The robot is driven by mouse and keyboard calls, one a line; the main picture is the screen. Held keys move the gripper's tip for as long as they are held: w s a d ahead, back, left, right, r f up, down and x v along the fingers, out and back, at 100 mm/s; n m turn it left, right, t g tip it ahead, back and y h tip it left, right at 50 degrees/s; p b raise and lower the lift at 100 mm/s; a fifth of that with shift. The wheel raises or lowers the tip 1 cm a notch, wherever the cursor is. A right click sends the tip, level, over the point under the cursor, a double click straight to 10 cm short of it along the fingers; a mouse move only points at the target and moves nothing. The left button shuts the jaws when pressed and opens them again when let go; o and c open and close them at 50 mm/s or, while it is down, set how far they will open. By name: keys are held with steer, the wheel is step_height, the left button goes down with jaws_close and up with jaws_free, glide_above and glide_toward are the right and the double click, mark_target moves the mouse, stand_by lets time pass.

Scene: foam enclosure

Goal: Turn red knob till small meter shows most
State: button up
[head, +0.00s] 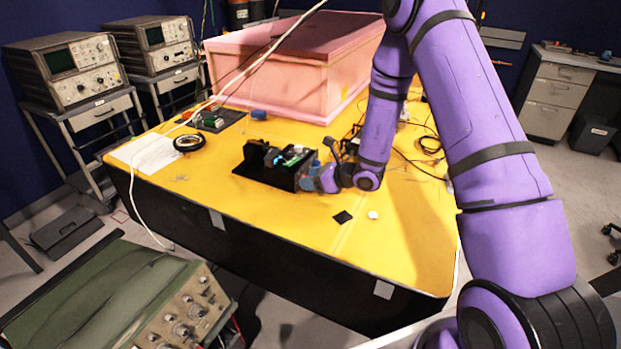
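My purple arm reaches down from the upper right to the yellow table (400,235). My gripper (312,180) is at the right end of a small black apparatus (262,170) on the table. It looks very close to the apparatus, but I cannot tell whether it touches. The fingers are too small and partly hidden to show whether they are open or shut. The apparatus has upright black plates and a small green and white part (293,153) on top. I cannot make out a red knob; it may be hidden or too small. I cannot clearly pick out a small meter.
A large pink foam box (290,68) stands at the table's back. A black ring-shaped object (188,143), a white sheet (148,154) and a small circuit board (213,121) lie left. Cables (425,146) lie right. A green-topped instrument (130,300) stands front left. The table's front is mostly clear.

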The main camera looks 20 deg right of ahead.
steer(key=c, duration=0.8)
steer(key=shift+n+t+h, duration=0.3)
steer(key=shift+n, duration=0.2)
steer(key=shift+c, duration=0.2)
steer(key=o, duration=0.9)
steer(key=shift+o, duration=0.2)
